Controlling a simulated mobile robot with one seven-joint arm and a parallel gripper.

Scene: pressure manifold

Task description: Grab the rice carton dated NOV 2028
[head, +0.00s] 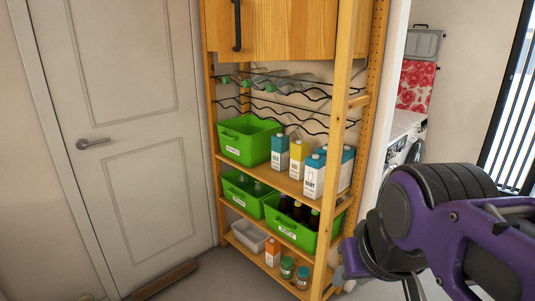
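Several cartons stand upright on the middle shelf of the wooden rack. A blue-and-white carton (280,153) is beside the green bin, a yellow-and-white carton (297,160) is to its right, and a larger blue-and-white carton (314,178) is at the front right. Another blue-topped carton (347,168) is partly hidden behind the rack post. An orange-and-white carton (272,252) stands on the bottom shelf. Labels and dates are too small to read. My purple arm (470,235) is at the lower right, apart from the cartons; its gripper fingers cannot be made out.
Green bins stand on the rack, one (247,138) left of the cartons and two lower, one holding dark bottles. Two jars (288,267) and a white tub (249,236) are on the bottom shelf. The right post (338,130) stands before the shelf's right end. A door (125,150) is left.

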